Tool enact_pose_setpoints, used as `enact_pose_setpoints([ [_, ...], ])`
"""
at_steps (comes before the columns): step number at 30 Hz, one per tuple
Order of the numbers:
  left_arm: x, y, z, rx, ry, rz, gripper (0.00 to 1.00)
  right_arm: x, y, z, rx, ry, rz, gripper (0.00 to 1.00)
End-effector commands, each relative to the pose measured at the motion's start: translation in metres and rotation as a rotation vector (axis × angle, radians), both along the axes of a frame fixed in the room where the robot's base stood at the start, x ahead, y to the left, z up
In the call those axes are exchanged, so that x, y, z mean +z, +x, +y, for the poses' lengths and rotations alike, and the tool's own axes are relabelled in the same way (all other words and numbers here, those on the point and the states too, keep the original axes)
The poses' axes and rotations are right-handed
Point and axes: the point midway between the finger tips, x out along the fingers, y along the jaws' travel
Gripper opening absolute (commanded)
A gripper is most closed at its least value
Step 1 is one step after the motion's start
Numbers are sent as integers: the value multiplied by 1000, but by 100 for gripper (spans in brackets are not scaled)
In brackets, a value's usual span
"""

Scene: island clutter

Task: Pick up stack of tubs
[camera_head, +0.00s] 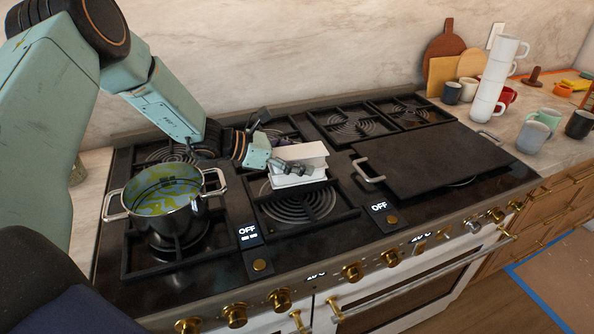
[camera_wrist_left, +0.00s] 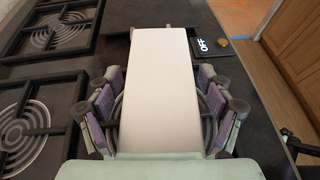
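The stack of tubs (camera_head: 304,153) is a white, box-like pile with layered edges on the middle front burner of the stove. In the left wrist view its plain white face (camera_wrist_left: 160,90) fills the middle. My left gripper (camera_head: 278,143) is at the stack's left end, with one finger along its near side and another up behind it. In the left wrist view the purple-padded fingers of my left gripper (camera_wrist_left: 160,108) stand on both sides of the stack, with narrow dark gaps showing, so it looks open around it. My right gripper is not in view.
A steel pot (camera_head: 166,200) with greenish contents stands on the left front burner, close to my left arm. A dark flat griddle (camera_head: 432,160) lies to the right. Several mugs, some in a tall white stack (camera_head: 495,80), and cutting boards (camera_head: 447,45) stand on the right counter.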

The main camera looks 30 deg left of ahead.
Motion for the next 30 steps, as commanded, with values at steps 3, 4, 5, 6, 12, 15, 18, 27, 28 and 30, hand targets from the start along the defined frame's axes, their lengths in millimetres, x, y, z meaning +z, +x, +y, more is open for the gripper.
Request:
enact_pose_setpoints([
  [3,0,1,-1,0,0,0,67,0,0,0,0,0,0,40],
  [4,0,1,-1,0,0,0,64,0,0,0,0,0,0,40],
  [5,0,1,-1,0,0,0,62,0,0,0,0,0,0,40],
  [6,0,1,-1,0,0,0,58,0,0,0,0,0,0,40],
  [12,0,1,-1,0,1,1,41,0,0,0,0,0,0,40],
  [15,0,1,-1,0,1,1,33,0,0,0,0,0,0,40],
  [18,0,1,0,0,1,-1,30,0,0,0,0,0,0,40],
  [27,15,2,0,1,1,-4,29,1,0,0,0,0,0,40],
  [28,20,2,0,1,0,-4,29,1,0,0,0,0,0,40],
  [30,34,2,0,0,-1,-7,29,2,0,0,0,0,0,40],
])
